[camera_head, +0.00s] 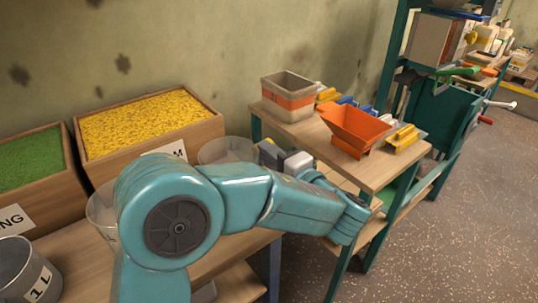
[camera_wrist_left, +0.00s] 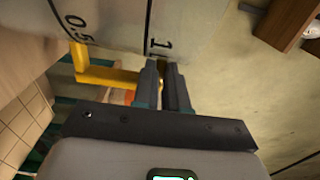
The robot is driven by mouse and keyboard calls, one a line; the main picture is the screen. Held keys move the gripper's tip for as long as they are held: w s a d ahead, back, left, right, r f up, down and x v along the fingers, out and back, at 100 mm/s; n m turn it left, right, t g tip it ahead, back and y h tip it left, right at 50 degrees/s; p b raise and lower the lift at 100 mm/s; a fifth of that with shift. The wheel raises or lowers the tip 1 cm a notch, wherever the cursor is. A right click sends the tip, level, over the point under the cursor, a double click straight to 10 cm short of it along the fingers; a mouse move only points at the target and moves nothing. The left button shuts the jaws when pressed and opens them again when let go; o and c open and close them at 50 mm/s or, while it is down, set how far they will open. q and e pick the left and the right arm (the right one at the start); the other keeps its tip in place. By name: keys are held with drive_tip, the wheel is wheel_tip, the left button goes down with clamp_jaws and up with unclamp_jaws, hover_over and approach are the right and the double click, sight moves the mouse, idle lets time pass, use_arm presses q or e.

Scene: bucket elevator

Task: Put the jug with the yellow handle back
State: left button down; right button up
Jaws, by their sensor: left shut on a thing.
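My left gripper (camera_wrist_left: 164,82) is shut on the yellow handle (camera_wrist_left: 105,77) of a pale, see-through jug (camera_wrist_left: 115,22) with dark measuring marks. In the head view my left wrist reaches around to the wall side of the bench, and a clear jug (camera_head: 222,150) shows just left of it. This looks like the held jug, but its handle is hidden there. Whether it touches anything below cannot be told. My right gripper is not in view.
Bins of yellow grain (camera_head: 150,122) and green grain (camera_head: 28,160) stand on the left bench. Another clear jug (camera_head: 98,208) is partly behind my arm. A grey 1 L jug (camera_head: 24,272) is at lower left. An orange hopper (camera_head: 355,130) and a striped box (camera_head: 288,95) stand on the right table.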

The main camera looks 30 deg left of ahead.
use_arm(q)
drive_tip(key=shift+f, duration=0.15)
drive_tip(key=c, duration=1.2)
unclamp_jaws()
drive_tip(key=v, duration=1.2)
